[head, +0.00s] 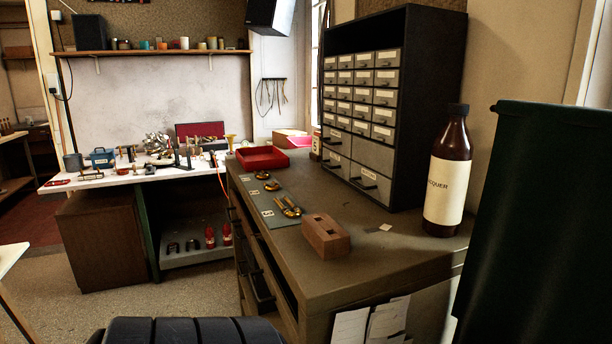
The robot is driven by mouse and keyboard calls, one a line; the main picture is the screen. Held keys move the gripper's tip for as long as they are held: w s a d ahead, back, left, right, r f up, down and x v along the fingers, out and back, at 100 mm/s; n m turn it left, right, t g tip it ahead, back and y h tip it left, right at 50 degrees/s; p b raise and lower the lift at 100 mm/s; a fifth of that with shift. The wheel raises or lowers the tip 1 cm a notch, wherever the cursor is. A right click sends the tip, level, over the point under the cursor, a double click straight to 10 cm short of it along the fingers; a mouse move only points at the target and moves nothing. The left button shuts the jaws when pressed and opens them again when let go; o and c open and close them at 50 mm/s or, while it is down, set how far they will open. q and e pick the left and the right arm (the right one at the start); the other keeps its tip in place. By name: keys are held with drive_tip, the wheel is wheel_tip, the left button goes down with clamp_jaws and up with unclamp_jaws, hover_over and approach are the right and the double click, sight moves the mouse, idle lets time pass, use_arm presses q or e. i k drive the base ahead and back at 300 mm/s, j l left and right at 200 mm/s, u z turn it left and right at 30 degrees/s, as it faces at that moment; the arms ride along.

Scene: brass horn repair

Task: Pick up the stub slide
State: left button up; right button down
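Several small brass pieces lie on a grey-green mat (274,220) along the left edge of the brown cabinet top (375,258). The nearest brass piece (288,207) is the largest and looks like bent tubing. A middle brass piece (272,186) and a far brass piece (262,175) are smaller. Small white labels with marks lie beside them. I cannot tell from this view which one is the stub slide. Neither of my grippers shows in the head view.
A wooden block (326,238) with slots, a red tray (262,158), a drawer unit (358,120) and a brown lacquer bottle (447,175) stand on the cabinet. A large dark green object (550,220) fills the right. A cluttered white bench (130,175) stands behind left. Floor between is clear.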

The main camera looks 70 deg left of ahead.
sight(275, 186)
drive_tip(key=k+j+z, duration=0.1)
drive_tip(key=j, duration=0.3)
drive_tip(key=k+j, duration=0.2)
drive_tip(key=j, duration=0.25)
drive_tip(key=k+j+z, duration=0.15)
drive_tip(key=j, duration=0.25)
drive_tip(key=k+j+z, duration=0.1)
drive_tip(key=j, duration=0.3)
drive_tip(key=k+j, duration=0.25)
drive_tip(key=j, duration=0.15)
drive_tip(key=z, duration=0.05)
